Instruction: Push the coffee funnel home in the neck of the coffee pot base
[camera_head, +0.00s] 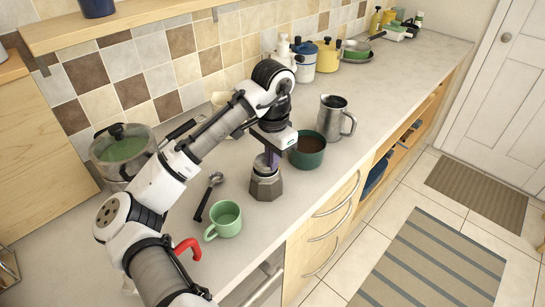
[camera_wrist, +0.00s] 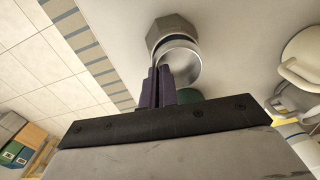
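The metal coffee pot base (camera_head: 266,187) stands upright on the counter; its faceted body also shows in the wrist view (camera_wrist: 170,26). The silver coffee funnel (camera_wrist: 182,64) is at the neck of the base, its round rim over the opening. I cannot tell how deep it sits. My gripper (camera_wrist: 158,72) points down above the base, with its two purple fingers close together on the funnel's rim at one side. In the head view my gripper (camera_head: 268,160) partly covers the funnel and the neck.
A dark green pot (camera_head: 308,150) stands close behind my gripper, with a metal pitcher (camera_head: 331,118) beyond it. The counter's front edge (camera_head: 300,228) is close on the right.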

